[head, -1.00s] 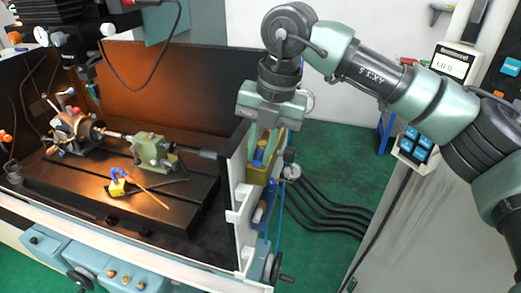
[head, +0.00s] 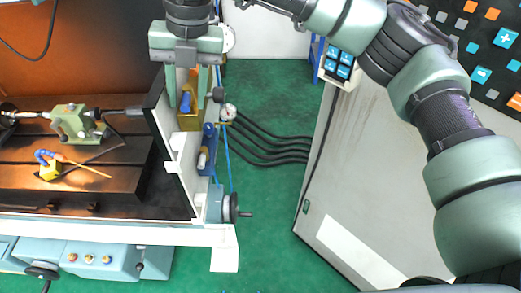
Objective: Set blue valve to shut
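A blue valve lever (head: 185,102) sits on a brass-yellow body (head: 189,122) on the outer right side of the machine's white end wall. My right gripper (head: 187,97) points down over it from above. Its two green fingers are apart, one to the left and one to the right of the blue lever in the picture. I cannot tell whether they touch it. The lower part of the valve is partly hidden by the wall and the fingers. My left gripper is not in view.
A pressure gauge (head: 228,113), a blue fitting (head: 209,130) and a handwheel (head: 232,208) lie close to the valve. Black hoses (head: 265,145) run over the green floor to a grey cabinet (head: 370,150).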

